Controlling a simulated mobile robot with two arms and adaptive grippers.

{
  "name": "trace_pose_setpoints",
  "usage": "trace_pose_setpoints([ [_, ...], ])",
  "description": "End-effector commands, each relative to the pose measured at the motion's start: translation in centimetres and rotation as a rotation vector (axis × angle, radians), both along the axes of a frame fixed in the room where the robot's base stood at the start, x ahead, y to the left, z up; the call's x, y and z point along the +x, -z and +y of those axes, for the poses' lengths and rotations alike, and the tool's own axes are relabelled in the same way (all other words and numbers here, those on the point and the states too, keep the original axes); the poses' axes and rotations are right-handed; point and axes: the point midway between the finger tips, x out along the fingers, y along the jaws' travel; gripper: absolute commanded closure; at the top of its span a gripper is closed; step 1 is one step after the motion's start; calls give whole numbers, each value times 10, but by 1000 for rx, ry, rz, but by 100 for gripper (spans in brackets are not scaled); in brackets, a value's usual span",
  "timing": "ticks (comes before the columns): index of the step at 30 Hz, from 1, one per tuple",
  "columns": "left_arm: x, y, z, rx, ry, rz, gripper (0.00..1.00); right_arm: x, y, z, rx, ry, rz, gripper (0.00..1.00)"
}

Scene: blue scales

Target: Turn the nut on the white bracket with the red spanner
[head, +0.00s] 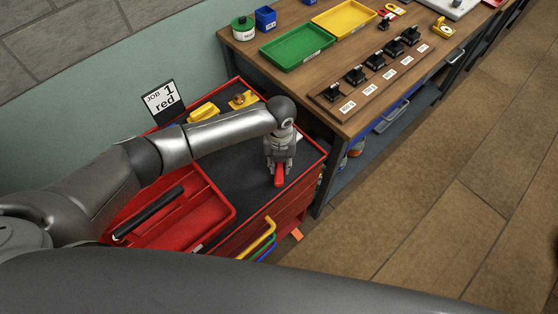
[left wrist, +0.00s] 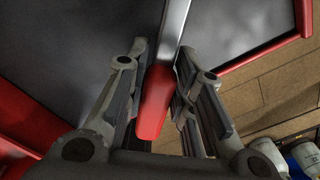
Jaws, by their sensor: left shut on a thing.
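My left gripper (head: 279,163) is over the dark mat on the red tool cart. It is shut on the red spanner (head: 279,179), whose red handle end shows below the fingers. In the left wrist view the red handle (left wrist: 155,103) lies between the two fingers (left wrist: 160,95), and its grey metal shaft (left wrist: 174,28) runs away toward the top. The spanner's far end is out of that view. Two yellow pieces (head: 204,112) (head: 241,100) stand at the cart's back edge, the right one with a brass-coloured part. I cannot make out a white bracket. My right gripper is not in view.
A red tray (head: 206,199) with a black-handled tool (head: 150,212) is on the cart's left. A card reading "JOB 1 red" (head: 163,101) stands behind. A wooden bench (head: 300,85) with trays and a labelled rack is at the right. Floor (head: 430,200) is clear there.

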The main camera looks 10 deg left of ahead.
Motion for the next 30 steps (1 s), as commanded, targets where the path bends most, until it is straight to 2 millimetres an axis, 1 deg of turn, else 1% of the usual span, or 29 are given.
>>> trace_pose_setpoints([
  [4, 3, -3, -3, -3, -16, -6, 100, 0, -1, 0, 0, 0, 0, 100],
  [13, 5, -3, -15, -3, -141, -7, 100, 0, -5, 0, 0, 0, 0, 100],
  [25, 6, -3, -17, -3, -161, -8, 100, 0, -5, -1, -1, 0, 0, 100],
  [30, 9, -3, -24, -5, -226, -7, 100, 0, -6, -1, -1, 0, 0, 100],
])
